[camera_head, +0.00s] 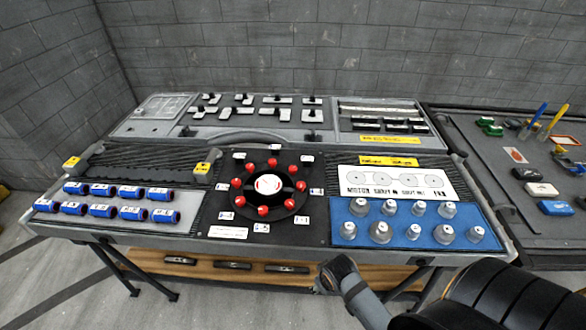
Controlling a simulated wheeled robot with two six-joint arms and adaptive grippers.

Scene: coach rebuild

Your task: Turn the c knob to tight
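A black round hub with a white centre and several red knobs (263,210) around it stands in the middle of the bench. Small white label cards lie around it, too small to read. Several small black knobs or levers on pale plates (282,114) sit on the grey panel behind. I cannot tell which of these is the c knob or where it points. My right gripper (331,279) is low, at the bench's front edge, right of the hub and apart from all knobs. Its fingers are too small and dark to tell open or shut. My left gripper is not in view.
Grey capped pieces (445,234) stand on a blue mat (346,230) at right. A second table (481,148) with tools adjoins on the right. Dark handles (234,265) line a wooden shelf below.

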